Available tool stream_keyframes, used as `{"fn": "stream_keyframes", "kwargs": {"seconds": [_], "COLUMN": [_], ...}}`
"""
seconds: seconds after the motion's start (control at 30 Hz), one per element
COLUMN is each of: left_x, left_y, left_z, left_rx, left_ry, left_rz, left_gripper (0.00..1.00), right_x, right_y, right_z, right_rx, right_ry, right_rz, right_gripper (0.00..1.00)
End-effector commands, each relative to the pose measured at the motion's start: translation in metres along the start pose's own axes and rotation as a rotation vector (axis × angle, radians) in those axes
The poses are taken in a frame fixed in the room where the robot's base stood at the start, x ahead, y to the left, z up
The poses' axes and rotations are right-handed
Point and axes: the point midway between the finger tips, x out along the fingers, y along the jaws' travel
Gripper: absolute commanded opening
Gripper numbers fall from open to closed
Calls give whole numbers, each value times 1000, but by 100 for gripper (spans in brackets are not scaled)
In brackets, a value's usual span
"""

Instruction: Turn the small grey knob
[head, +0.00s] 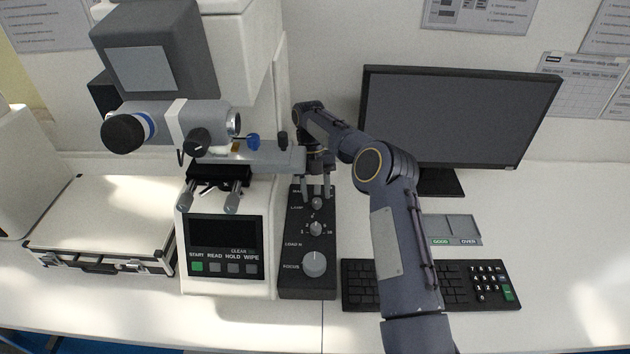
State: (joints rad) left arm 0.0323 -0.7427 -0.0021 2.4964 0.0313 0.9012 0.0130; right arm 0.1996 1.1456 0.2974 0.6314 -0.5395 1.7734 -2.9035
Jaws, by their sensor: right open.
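The hardness tester (250,290) stands left of centre, with a black control panel (296,279) on its right side. The panel carries a small grey knob (317,203) near the top by the LAMP label, a second small grey knob (316,229) below it, and a larger round knob (314,264) by the FOCUS label. My right gripper (316,193) points down at the upper end of the panel. Its open fingers appear on either side of the top knob; whether they touch it I cannot tell. My left gripper is out of view.
A monitor (450,115) stands at the back right, with a black keyboard (490,285) in front. A silver case (100,225) lies left of the tester. The tester's head and eyepiece overhang beside my right gripper.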

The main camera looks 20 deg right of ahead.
Motion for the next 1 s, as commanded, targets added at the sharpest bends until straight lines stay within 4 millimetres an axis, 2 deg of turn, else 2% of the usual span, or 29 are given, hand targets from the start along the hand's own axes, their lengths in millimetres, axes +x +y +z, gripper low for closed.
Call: {"fn": "stream_keyframes", "kwargs": {"seconds": [0.2,0.27,0.4,1.0], "left_x": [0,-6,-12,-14], "left_y": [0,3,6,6], "left_z": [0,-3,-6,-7], "left_rx": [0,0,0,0], "left_ry": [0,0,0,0], "left_rz": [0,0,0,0], "left_gripper": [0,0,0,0], "right_x": [-35,-45,-56,-61], "right_y": [1,2,1,0], "right_z": [0,-1,0,0], "right_rx": [2,-1,-1,1], "right_ry": [-3,-2,-2,0], "right_rz": [1,2,2,1], "right_gripper": [46,46,46,46]}}
